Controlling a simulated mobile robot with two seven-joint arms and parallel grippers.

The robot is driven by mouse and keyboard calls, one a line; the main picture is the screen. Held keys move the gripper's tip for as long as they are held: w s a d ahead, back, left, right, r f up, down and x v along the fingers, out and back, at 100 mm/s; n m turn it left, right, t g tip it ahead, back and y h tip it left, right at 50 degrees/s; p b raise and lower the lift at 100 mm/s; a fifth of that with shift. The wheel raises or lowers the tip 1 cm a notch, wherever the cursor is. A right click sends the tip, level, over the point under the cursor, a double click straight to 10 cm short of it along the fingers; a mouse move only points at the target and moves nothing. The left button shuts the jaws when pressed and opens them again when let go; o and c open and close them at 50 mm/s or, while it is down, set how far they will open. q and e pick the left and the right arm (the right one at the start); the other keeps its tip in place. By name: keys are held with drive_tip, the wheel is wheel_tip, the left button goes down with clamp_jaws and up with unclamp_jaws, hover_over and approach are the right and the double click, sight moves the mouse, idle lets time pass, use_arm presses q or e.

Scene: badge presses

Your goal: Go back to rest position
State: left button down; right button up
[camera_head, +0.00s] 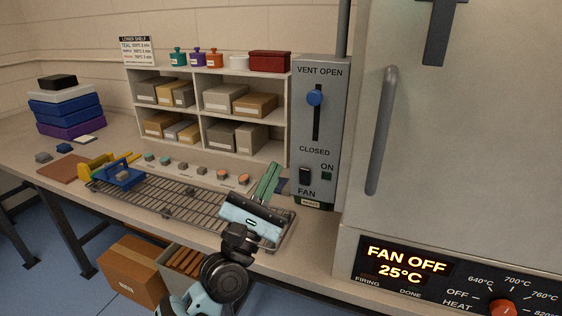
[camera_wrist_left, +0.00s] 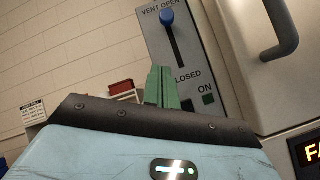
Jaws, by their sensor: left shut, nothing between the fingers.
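My left gripper (camera_head: 268,181) reaches up from the bottom middle of the head view, over the right end of the wire rack. Its green fingers are together with nothing between them. In the left wrist view the shut fingers (camera_wrist_left: 162,88) point up at the vent and fan panel. The grey panel (camera_head: 334,150) stands just behind and right of the gripper. Its blue vent knob (camera_head: 315,97) is near the top of its slot, by VENT OPEN. The fan switch (camera_head: 305,176) is partly beside the fingertips; the gripper looks apart from it. My right gripper is not in view.
The wire rack (camera_head: 165,205) lies along the bench front, with a blue tool (camera_head: 118,177) at its left end. A shelf of boxes (camera_head: 203,84) stands behind. The kiln (camera_head: 450,120) fills the right, its display (camera_head: 405,262) reading FAN OFF 25°C. A cardboard box (camera_head: 130,268) is below.

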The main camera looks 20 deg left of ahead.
use_arm(q)
drive_tip(key=shift+s+f, duration=0.2)
drive_tip(key=shift+s, duration=0.15)
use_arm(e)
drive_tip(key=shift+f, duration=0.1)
